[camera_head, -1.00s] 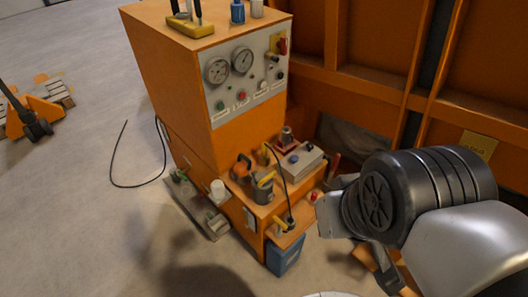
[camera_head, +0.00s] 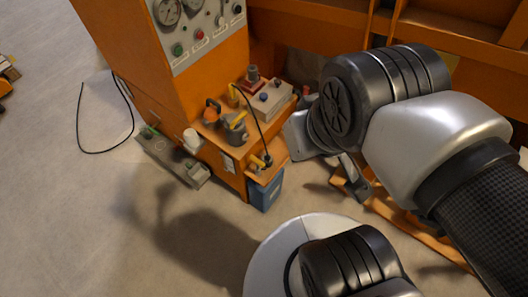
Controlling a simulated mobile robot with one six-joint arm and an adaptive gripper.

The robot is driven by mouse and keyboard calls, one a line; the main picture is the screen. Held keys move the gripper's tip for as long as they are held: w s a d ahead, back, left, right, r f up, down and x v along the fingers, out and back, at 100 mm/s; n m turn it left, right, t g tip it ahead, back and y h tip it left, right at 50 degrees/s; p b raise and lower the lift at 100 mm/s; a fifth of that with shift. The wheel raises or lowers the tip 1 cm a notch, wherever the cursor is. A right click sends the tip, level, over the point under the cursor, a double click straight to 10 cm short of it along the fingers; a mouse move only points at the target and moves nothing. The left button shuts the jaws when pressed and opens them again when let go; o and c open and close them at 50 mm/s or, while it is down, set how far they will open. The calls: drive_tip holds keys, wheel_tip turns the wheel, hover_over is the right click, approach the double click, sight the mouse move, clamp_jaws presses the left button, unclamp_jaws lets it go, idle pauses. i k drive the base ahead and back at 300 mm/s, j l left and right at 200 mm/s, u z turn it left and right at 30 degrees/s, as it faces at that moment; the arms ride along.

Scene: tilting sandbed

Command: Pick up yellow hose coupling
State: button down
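A small yellow piece (camera_head: 258,163), which may be the yellow hose coupling, lies on the low orange ledge at the front of the machine. Other yellow bits show in a grey cup (camera_head: 236,132) and at the back of the shelf, so I cannot be sure which is the coupling. My gripper (camera_head: 325,163) is to the right of the ledge, partly hidden behind my wrist. Its two fingers show apart, with nothing visible between them. It is clear of the yellow piece in the picture.
The orange machine (camera_head: 200,85) stands behind the shelf. A grey box with knobs (camera_head: 272,103), a white cup (camera_head: 191,139) and a black cable stand close around. A blue bin (camera_head: 266,190) is under the ledge. A grey tray (camera_head: 170,160) lies left. Floor in front is clear.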

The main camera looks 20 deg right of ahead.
sight(232, 90)
drive_tip(key=i+l, duration=1.05)
drive_tip(key=i+l+z, duration=0.05)
drive_tip(key=i, duration=0.05)
